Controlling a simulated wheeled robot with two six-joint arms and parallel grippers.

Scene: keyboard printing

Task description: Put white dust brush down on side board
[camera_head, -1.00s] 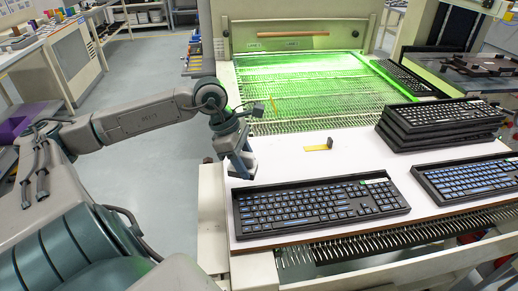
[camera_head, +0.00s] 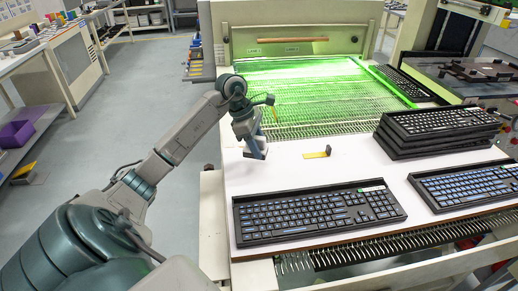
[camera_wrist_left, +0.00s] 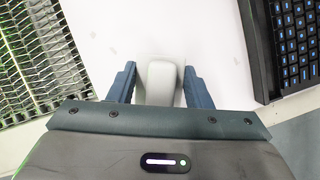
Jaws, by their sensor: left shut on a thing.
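The white dust brush (camera_wrist_left: 160,82) shows in the left wrist view as a pale rounded piece between my left gripper's two dark blue fingers. My left gripper (camera_head: 256,151) is shut on it. In the head view the gripper points down over the left part of the white side board (camera_head: 310,172), behind the front keyboard. The brush is hard to make out there. The board also fills the middle of the left wrist view (camera_wrist_left: 215,40). I cannot tell whether the brush touches the board. My right gripper is not in view.
A keyboard in a black tray (camera_head: 318,215) lies at the board's front, and another tray (camera_head: 465,184) lies to its right. Stacked trays (camera_head: 437,130) stand at the right. The green-lit conveyor (camera_head: 310,95) is behind.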

